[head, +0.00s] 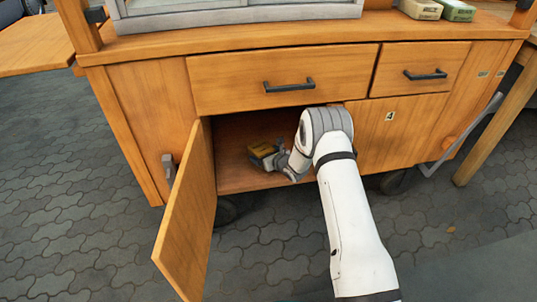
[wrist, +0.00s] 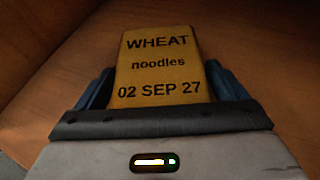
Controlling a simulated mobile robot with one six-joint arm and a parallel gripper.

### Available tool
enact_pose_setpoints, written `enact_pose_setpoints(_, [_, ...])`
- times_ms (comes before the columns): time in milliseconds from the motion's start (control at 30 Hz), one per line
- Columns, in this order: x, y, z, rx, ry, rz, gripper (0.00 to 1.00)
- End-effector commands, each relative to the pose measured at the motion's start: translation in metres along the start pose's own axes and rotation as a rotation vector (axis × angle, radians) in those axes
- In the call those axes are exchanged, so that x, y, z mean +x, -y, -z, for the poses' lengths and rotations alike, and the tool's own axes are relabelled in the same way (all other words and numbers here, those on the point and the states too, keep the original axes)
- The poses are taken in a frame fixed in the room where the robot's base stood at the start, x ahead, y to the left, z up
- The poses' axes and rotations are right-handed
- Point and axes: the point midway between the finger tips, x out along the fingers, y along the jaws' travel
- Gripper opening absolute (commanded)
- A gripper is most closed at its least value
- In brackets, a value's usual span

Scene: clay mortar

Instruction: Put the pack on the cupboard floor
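The pack (wrist: 160,68) is a yellow-orange block with dark print reading "WHEAT noodles 02 SEP 27" in the wrist view. In the head view the pack (head: 262,150) is inside the open cupboard, at the end of my arm. My gripper (wrist: 160,88) has a finger on each side of the pack and appears shut on it. In the head view my gripper (head: 272,160) is partly hidden by my wrist. The cupboard floor (head: 235,177) shows as bare wood at the opening. I cannot tell whether the pack touches the floor.
The cupboard door (head: 188,220) stands open on the left, swung out toward me. A drawer (head: 285,78) with a black handle is shut above the opening. A closed panel marked 4 (head: 402,125) is on the right. The cupboard floor left of my gripper looks clear.

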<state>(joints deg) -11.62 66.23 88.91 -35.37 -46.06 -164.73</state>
Motion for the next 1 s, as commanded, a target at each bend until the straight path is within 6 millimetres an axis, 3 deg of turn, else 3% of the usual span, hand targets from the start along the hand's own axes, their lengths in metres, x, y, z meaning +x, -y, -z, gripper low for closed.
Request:
enact_pose_setpoints(433, [-0.007,0.000,-0.005,0.000,-0.001,0.000,1.00])
enact_pose_setpoints(800, [-0.082,0.000,-0.007,0.002,-0.002,0.001,1.00])
enact_pose_setpoints(1000, [-0.111,-0.001,-0.003,0.000,0.000,-0.001,1.00])
